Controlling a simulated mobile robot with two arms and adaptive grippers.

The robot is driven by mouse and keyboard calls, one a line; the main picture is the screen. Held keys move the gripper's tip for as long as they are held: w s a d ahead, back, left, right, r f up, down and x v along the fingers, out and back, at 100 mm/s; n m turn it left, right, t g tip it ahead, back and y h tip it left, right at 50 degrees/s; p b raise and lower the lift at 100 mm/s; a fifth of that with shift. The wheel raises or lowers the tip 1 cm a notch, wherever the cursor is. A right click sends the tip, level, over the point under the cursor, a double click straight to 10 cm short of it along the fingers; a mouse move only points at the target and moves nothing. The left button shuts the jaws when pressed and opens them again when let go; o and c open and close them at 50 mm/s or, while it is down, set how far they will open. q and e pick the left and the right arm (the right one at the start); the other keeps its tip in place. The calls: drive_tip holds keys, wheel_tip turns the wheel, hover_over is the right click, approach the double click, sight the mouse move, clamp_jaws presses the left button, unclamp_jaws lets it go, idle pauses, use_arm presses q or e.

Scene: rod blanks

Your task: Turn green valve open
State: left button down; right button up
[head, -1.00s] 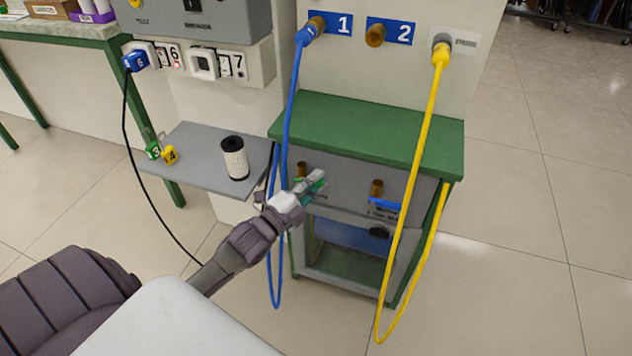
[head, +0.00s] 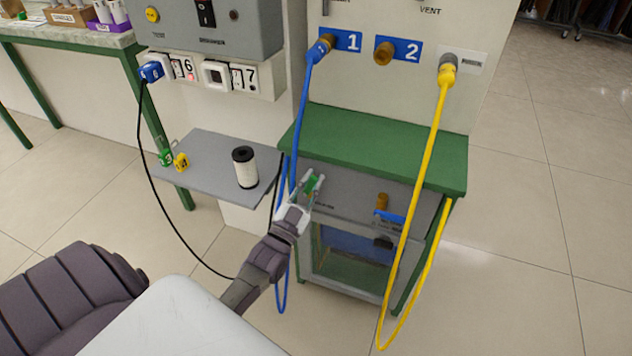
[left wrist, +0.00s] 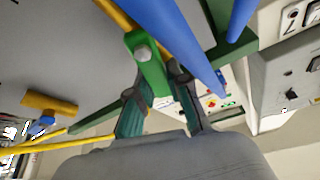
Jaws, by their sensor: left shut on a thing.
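The green valve handle (head: 313,184) is on the grey front panel of the green-topped cabinet, at the panel's left end. My left gripper (head: 311,186) is shut on the green handle from the front, with a finger on each side. In the left wrist view the green handle (left wrist: 148,66) shows a round bolt head near its top, and its lower end sits between the two fingers of the gripper (left wrist: 160,92). A brass pipe behind it is partly visible there. The blue valve handle (head: 390,217) lies level under a brass fitting to the right. My right gripper is not in view.
A blue hose (head: 300,110) hangs close beside my left gripper. A yellow hose (head: 423,165) hangs in front of the cabinet's right side. A grey shelf (head: 205,180) with a white cylinder (head: 245,168) stands at the left. The cabinet's green top (head: 390,145) is clear.

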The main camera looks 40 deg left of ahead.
use_arm(q)
drive_tip(key=shift+s+a+r+n+y+p, duration=0.1)
drive_tip(key=shift+a+n+y+p, duration=0.25)
drive_tip(key=shift+n+y, duration=0.85)
drive_tip(key=shift+s+a+n+y+p, duration=0.15)
drive_tip(key=shift+a+n+y, duration=0.35)
drive_tip(key=shift+n, duration=1.3)
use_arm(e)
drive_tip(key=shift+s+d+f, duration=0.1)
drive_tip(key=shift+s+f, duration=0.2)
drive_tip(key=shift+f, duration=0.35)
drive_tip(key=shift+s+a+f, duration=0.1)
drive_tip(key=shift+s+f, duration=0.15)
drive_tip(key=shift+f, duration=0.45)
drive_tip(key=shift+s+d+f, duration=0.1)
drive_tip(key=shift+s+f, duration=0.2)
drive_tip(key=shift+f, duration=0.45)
use_arm(q)
drive_tip(key=c, duration=1.1)
unclamp_jaws()
drive_tip(key=shift+w, duration=0.1)
drive_tip(key=v, duration=1.2)
drive_tip(key=shift+r, duration=0.1)
